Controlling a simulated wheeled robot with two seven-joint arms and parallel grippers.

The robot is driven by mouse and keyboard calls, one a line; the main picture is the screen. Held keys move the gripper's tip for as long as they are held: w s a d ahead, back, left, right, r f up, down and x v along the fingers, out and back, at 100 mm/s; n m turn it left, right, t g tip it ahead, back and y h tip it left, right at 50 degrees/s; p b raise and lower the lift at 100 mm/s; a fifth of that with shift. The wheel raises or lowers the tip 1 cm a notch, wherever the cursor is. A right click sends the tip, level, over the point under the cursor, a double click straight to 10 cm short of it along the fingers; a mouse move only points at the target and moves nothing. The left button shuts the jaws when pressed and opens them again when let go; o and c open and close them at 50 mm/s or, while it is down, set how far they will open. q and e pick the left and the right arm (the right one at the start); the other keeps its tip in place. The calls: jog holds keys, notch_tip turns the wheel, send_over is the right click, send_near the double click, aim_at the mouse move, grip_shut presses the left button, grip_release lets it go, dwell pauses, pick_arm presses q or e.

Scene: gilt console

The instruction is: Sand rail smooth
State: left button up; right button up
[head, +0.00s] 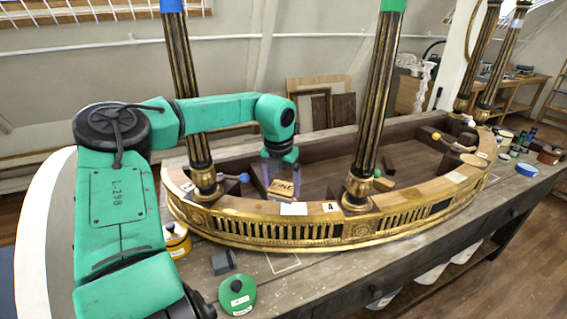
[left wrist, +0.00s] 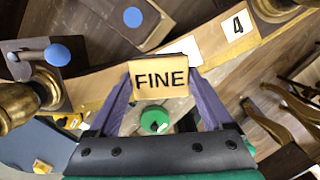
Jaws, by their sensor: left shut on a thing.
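My left gripper (head: 280,184) is shut on a tan sanding block marked FINE (head: 282,187). In the left wrist view the block (left wrist: 158,80) sits between the two purple fingertips (left wrist: 158,86). The pale wooden rail (head: 245,206) curves along the top of the gilt console front. The block is over the rail's inner edge between two fluted columns; I cannot tell if it touches. In the left wrist view the rail (left wrist: 92,88) runs behind the block, which hides part of it. A white card with a 4 (head: 330,207) lies on the rail right of the block. My right gripper is not in view.
Fluted columns (head: 373,100) and (head: 182,90) rise from the rail on either side. A blue-knobbed tool (head: 238,177) lies left of the block. A green tin (head: 237,294), a yellow tin (head: 177,240) and a dark block (head: 223,262) stand on the bench in front.

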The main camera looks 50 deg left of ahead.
pick_arm(q)
jog(key=shift+r+p, duration=1.05)
jog(key=shift+r, duration=0.7)
jog(key=shift+f, duration=0.1)
